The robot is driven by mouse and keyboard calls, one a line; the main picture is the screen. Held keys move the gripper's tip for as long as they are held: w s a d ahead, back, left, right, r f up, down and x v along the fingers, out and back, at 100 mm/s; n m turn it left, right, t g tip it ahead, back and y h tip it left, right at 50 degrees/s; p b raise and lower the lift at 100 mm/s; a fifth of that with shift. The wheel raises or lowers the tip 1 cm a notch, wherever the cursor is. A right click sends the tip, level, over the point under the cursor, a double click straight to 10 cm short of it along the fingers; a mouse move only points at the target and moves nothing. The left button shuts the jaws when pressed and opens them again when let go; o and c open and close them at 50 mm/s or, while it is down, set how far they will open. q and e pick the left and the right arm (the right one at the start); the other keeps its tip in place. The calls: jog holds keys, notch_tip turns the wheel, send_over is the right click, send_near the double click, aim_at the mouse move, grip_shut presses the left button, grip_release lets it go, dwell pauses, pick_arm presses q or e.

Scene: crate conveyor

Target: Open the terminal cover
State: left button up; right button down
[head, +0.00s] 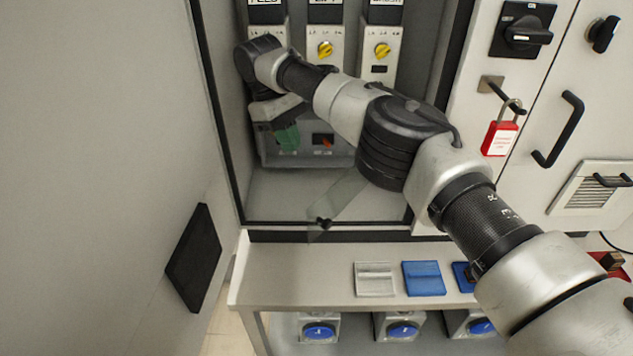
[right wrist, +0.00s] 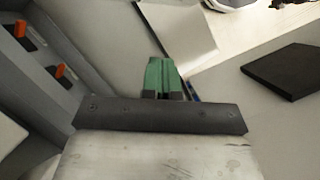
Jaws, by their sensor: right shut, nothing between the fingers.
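The terminal cover (head: 338,207) is a clear panel with a small dark knob at its low left corner. It sticks out from the cabinet at a slant, and my right arm hides its upper part. Behind it is a grey terminal box (head: 345,155) with a dark window and an orange-red part. My right gripper (head: 287,138) has green fingers and is at the left part of the box, left of the cover. In the right wrist view its fingers (right wrist: 163,78) are together and empty. Whether they touch the box I cannot tell. My left gripper is not in view.
The cabinet door (head: 120,150) stands open at the left with a black pocket (head: 193,257). Breaker units with yellow knobs (head: 325,50) are above the box. A shelf (head: 300,268) below holds a grey tag and blue ones. A red padlock (head: 500,138) hangs at the right.

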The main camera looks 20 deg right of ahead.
aim_at(325, 201)
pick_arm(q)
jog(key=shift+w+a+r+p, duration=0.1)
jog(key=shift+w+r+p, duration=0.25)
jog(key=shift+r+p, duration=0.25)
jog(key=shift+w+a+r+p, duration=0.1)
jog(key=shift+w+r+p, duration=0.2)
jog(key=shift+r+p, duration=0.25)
pick_arm(e)
jog(key=shift+s+d+f, duration=0.65)
jog(key=shift+s+f, duration=0.25)
jog(key=shift+f, duration=0.3)
jog(key=shift+s+d+f, duration=0.7)
jog(key=shift+s+f, duration=0.2)
jog(key=shift+f, duration=0.25)
jog(key=shift+s+d+f, duration=0.65)
jog(key=shift+s+f, duration=0.25)
jog(key=shift+f, duration=0.3)
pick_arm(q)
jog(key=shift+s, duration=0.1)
pick_arm(e)
jog(key=shift+d, duration=0.1)
